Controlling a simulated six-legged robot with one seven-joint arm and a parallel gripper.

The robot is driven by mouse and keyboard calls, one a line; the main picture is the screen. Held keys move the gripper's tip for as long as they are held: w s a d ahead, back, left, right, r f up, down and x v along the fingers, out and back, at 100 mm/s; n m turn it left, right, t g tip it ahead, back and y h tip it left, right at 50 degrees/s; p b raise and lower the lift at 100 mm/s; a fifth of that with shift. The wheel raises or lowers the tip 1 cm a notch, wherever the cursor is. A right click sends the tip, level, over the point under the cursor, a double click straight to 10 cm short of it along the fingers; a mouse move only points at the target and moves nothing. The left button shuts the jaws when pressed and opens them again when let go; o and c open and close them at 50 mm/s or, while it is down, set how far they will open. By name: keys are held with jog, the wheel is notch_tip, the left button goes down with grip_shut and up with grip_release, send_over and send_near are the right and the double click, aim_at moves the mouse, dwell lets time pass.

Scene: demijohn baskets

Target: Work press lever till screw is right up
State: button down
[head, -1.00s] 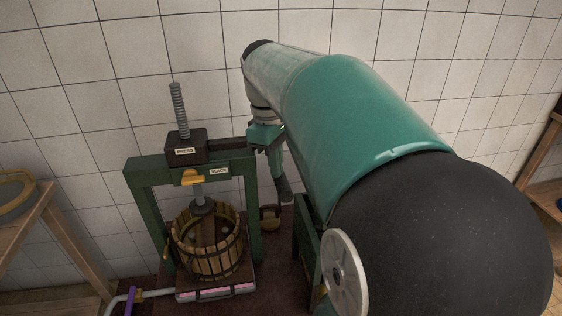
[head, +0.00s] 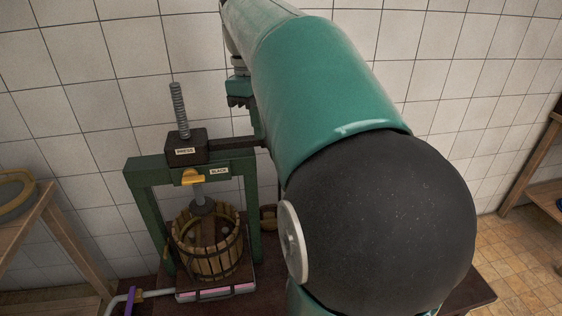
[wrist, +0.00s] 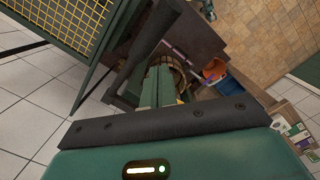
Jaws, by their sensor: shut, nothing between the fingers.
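The green press (head: 140,170) stands at the left in the head view, with a black box marked PRESS (head: 185,152) on its crossbeam. The threaded screw (head: 179,108) sticks up well above the box, and its lower rod (head: 198,192) reaches down into the slatted basket (head: 210,255). The dark lever (head: 230,143) runs right from the box, and its outer end is hidden behind my arm. My gripper (head: 240,101) is above the lever, apart from it and partly hidden. In the wrist view my gripper's green fingers (wrist: 160,75) are shut and empty. A dark bar (wrist: 145,50), apparently the lever, lies beyond them.
A yellow piece (head: 192,177) sits beside a small label on the crossbeam. A tiled wall (head: 450,90) is close behind. Wooden shelving (head: 45,235) stands at the left. The wrist view shows an orange bucket (wrist: 214,70) and a yellow mesh panel (wrist: 70,22).

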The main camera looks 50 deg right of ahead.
notch_tip(320, 180, up, 6)
jog(key=shift+w+r, duration=0.15)
jog(key=shift+w, duration=0.15)
jog(key=shift+a, duration=0.1)
jog(key=c, duration=1.6)
grip_release()
jog(key=shift+s, duration=0.1)
jog(key=o, duration=0.3)
jog(key=shift+s+d+m, duration=0.25)
jog(key=shift+d+m, duration=0.1)
jog(key=shift+m, duration=0.35)
jog(key=shift+o, duration=0.9)
jog(key=s+d+m, duration=0.1)
jog(key=m, duration=0.1)
jog(key=s+d+m+t+y, duration=0.1)
jog(key=s+m, duration=0.1)
jog(key=m, duration=0.1)
jog(key=s+r+m+t, duration=0.1)
jog(key=m, duration=0.1)
jog(key=shift+s+d+y, duration=0.15)
jog(key=shift+d+y, duration=0.25)
jog(key=f+m, duration=0.1)
jog(key=f, duration=0.3)
jog(key=a+f+m, duration=0.1)
jog(key=f, duration=0.8)
jog(key=shift+w+a+f+m, duration=0.2)
jog(key=shift+w+a+m, duration=0.1)
jog(key=shift+m, duration=0.1)
